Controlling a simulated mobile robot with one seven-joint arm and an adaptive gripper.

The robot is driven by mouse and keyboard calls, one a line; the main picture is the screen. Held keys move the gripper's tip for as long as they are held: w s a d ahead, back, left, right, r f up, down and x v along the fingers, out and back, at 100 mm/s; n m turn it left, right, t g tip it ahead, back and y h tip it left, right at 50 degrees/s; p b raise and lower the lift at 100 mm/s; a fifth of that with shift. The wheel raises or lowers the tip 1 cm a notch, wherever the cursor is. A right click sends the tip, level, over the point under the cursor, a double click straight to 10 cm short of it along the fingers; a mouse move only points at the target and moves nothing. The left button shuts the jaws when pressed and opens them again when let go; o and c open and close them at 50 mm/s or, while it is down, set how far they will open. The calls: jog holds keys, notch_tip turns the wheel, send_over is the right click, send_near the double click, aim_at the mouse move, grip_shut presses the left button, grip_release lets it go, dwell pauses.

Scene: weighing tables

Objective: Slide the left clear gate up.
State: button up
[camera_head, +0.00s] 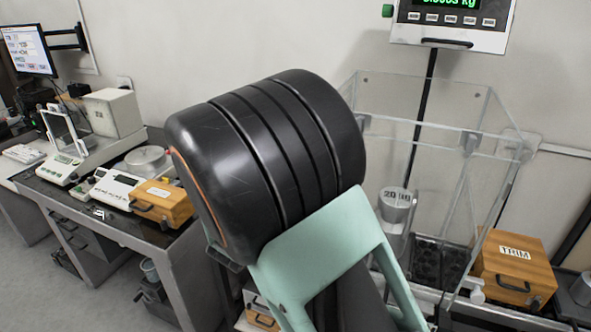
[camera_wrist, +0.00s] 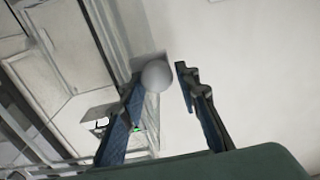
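A clear-walled enclosure (camera_head: 440,120) stands right of centre in the head view. My dark arm and pale green link cover its left side, so the left clear gate cannot be made out there. The wrist view shows my gripper (camera_wrist: 160,72) with its two blue-padded fingers apart. A round grey knob (camera_wrist: 156,75) shows in the gap between the fingertips, close to the left finger and with a gap to the right one. A pale, see-through edge runs below the knob. I cannot tell how deep the knob sits between the fingers. My fingers are hidden in the head view.
A grey weight (camera_head: 396,205) marked 20 shows at the enclosure. A wooden TRIM box (camera_head: 513,268) is at its right. A scale display (camera_head: 452,20) hangs above. A side bench at left carries balances and a wooden box (camera_head: 161,203).

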jog(key=shift+s+f, duration=0.1)
jog(key=shift+f, duration=0.05)
jog(key=v, duration=1.1)
jog(key=shift+s+a, duration=0.15)
jog(key=shift+s, duration=0.25)
